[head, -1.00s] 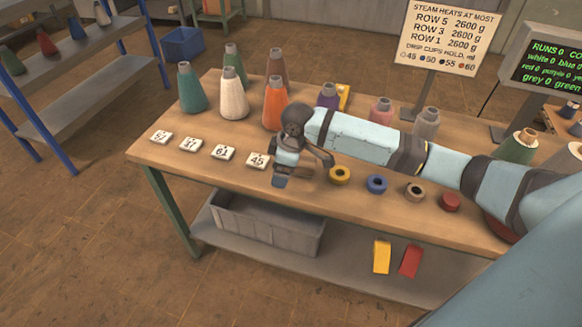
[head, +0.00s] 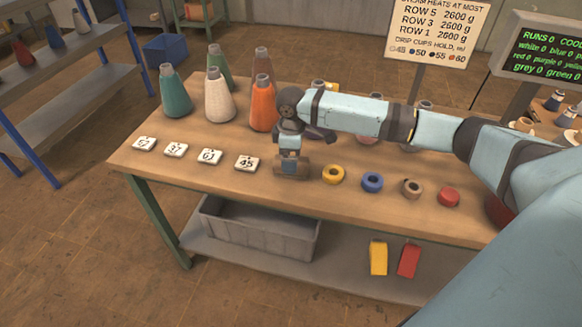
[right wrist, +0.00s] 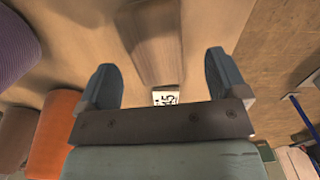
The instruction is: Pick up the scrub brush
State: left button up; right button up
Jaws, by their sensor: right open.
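The scrub brush (head: 304,172) looks like a brown wooden block. It lies on the wooden table (head: 225,184) near the front edge, right of the card marked 45 (head: 247,163). My right gripper (head: 290,167) points down over it and hides its middle in the head view. In the right wrist view the brush (right wrist: 152,48) shows as a wooden block between the two open fingers (right wrist: 160,82), with a gap on each side. Its bristles are not visible. My left gripper is not in view.
Several yarn cones stand behind, including an orange one (head: 263,107) and a white one (head: 219,100). A yellow ring (head: 333,174), a blue ring (head: 372,182) and a red disc (head: 449,197) lie to the right. A grey bin (head: 262,230) sits on the shelf below.

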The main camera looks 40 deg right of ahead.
jog(key=f, duration=0.5)
jog(key=shift+w+d+b, duration=0.1)
jog(key=shift+w+b, duration=0.1)
jog(key=shift+b, duration=0.15)
jog(key=c, duration=1.1)
jog(key=shift+o, duration=0.3)
jog(key=shift+r, duration=0.1)
notch_tip(320, 180, up, 20)
jog(key=p, duration=0.2)
